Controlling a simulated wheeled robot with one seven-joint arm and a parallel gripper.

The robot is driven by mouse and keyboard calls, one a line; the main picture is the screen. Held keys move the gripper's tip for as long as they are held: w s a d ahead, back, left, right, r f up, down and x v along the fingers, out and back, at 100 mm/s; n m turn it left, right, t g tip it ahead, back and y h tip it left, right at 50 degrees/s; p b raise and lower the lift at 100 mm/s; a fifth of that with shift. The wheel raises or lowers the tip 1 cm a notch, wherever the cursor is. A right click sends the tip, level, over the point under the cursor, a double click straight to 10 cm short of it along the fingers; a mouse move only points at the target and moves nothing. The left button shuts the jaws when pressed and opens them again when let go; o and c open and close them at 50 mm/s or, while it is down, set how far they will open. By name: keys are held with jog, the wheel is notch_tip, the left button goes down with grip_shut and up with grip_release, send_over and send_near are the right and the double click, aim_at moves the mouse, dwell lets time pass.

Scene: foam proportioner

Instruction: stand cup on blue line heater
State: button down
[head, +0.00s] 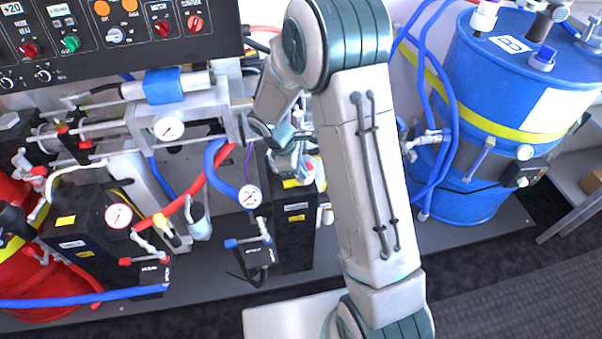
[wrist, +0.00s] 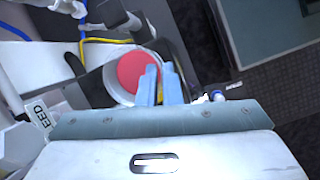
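A pale cup-like cylinder with a round red top or inside (wrist: 132,70) stands out just beyond the fingers in the wrist view. My gripper (wrist: 159,70) shows two blue fingers close together, with a narrow gap between them, overlapping the right side of that cylinder. Whether they touch or hold it is unclear. In the head view my gripper (head: 291,164) is low beside my arm, over a black box (head: 292,235) with yellow and white labels. This box stands by a blue hose and may be the blue line heater; its label is too small to read. My arm hides part of its right side.
Another black box (head: 85,225) with a gauge stands at left by a red cylinder (head: 40,285). A grey canister (head: 200,224) is between the boxes. A control panel (head: 120,35) overhangs the back. A blue drum (head: 475,110) with hoses stands right.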

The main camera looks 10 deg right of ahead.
jog(key=shift+f, duration=0.9)
jog(key=shift+f, duration=0.1)
jog(key=c, duration=1.6)
grip_release()
jog(key=shift+f, duration=0.1)
jog(key=v, duration=1.2)
jog(key=s+d+r+m+t+y, duration=0.1)
jog(key=s+d+r+m, duration=0.1)
jog(key=s, duration=0.4)
jog(key=s+d+r+m+t+y, duration=0.1)
jog(key=s+d+r+m, duration=0.1)
jog(key=s+r+m, duration=0.3)
jog(key=s+d+r+m+t+y, duration=0.1)
jog(key=s+d+r+m+y, duration=0.1)
jog(key=s+m, duration=0.5)
notch_tip(320, 180, up, 2)
jog(key=shift+s+d+r, duration=0.1)
jog(key=shift+s+d, duration=0.4)
jog(key=shift+s, duration=0.5)
